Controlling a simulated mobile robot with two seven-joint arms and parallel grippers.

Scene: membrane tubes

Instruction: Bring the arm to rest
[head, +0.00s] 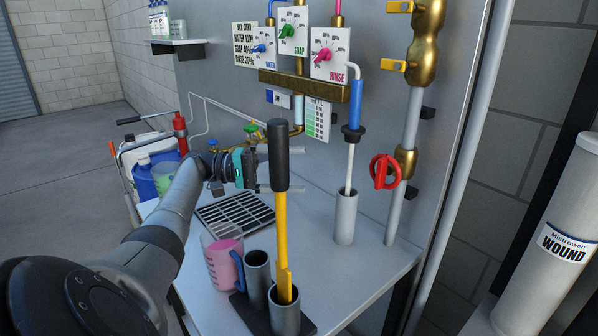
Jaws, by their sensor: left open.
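My left arm comes in from the lower left and reaches over the bench. My left gripper (268,169) is open, with its two grey fingers apart and pointing right, above and behind the black drain grate (235,214). A yellow tool with a black handle (281,215) stands upright in a grey tube holder (285,318) and hides part of the fingers. I see nothing held between them, though the handle covers part of the gap. My right gripper is not in view.
A measuring jug with pink liquid (221,262) stands beside an empty grey tube (258,280). Dosing panels (292,31), brass pipes and a red valve wheel (385,171) are on the wall. A blue-topped rod (354,115) stands in another tube (345,217). A cart with bottles (146,178) is at left.

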